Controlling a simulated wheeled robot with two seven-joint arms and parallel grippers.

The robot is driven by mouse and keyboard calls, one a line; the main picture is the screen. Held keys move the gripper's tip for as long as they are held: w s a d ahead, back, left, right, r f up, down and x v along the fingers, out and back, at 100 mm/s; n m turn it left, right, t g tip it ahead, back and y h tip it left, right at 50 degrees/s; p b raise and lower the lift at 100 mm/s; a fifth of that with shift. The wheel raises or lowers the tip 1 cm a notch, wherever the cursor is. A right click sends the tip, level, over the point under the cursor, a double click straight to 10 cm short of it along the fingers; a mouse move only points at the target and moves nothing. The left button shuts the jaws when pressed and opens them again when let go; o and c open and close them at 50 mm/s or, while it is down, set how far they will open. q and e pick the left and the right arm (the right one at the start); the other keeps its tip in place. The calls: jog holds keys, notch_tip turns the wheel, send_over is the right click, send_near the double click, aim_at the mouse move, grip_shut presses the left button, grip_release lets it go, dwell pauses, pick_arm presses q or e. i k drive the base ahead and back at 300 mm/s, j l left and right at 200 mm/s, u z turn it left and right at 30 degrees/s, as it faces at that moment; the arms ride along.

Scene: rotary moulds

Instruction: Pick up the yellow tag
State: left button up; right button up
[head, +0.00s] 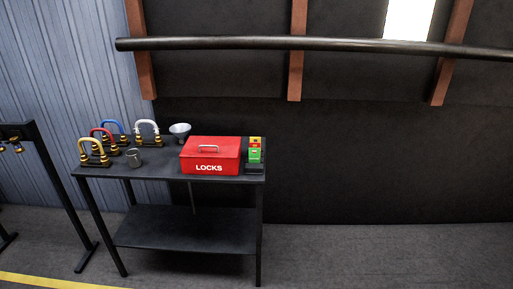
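A small upright group of coloured tags stands in a dark holder (254,169) at the right end of the black table (160,170). A yellow tag (255,138) shows as a thin strip at the top, behind a red one (255,143). A green tag (254,156) is in front and lowest. The tags overlap, so most of the yellow one is hidden. Neither of my grippers is in view.
A red box marked LOCKS (209,164) stands just left of the tags. A dark rail stand (50,180) is left of the table. Floor to the right is clear.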

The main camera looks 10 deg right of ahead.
aim_at(259, 139)
jog(key=k+l, duration=0.1)
jog(key=l, duration=0.3)
jog(key=k+l, duration=0.1)
jog(key=l, duration=0.35)
jog(key=k+l, duration=0.1)
jog(key=l, duration=0.3)
jog(key=i+u, duration=0.1)
jog(key=i, duration=0.8)
jog(key=i+l, duration=0.1)
jog(key=i, duration=0.75)
jog(key=i+l+u, duration=0.15)
jog(key=i, duration=0.75)
